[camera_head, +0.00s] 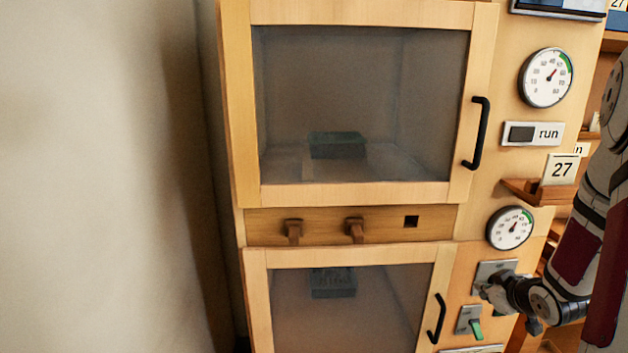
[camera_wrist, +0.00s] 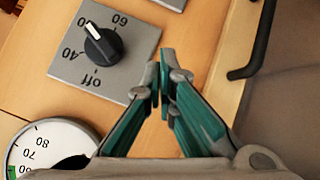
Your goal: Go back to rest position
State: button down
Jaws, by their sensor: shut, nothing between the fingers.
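My gripper (camera_wrist: 163,72) is shut and empty in the wrist view, its fingertips close together just right of a grey dial plate (camera_wrist: 66,62). The plate carries a black knob (camera_wrist: 103,45) with marks for off, 40 and 60. In the head view my gripper (camera_head: 488,287) is at the lower right, in front of the grey plate (camera_head: 497,268) beside the lower cabinet door. The fingertips are small there, and the knob is hidden. I cannot tell whether the fingers touch the plate.
Two wooden cabinets with glass doors, upper (camera_head: 350,195) and lower (camera_head: 348,257), are closed, with black handles (camera_head: 479,133). A green-tipped switch (camera_head: 471,321) sits below my gripper. A pale wall (camera_head: 90,180) fills the left.

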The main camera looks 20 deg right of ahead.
jog(key=s+a+r+m+g, duration=0.1)
jog(key=s+a+r+g, duration=0.2)
jog(key=a+r, duration=1.4)
jog(key=s+a+r+g+y, duration=0.1)
jog(key=s+a, duration=0.8)
jog(key=s+a+r+g+y+p, duration=0.1)
jog(key=s+a+r+y, duration=0.1)
jog(key=s+a, duration=0.7)
jog(key=shift+a+r+g+y, duration=0.15)
jog(key=shift+a+g+y, duration=0.15)
jog(key=shift+a, duration=0.4)
jog(key=shift+d, duration=0.1)
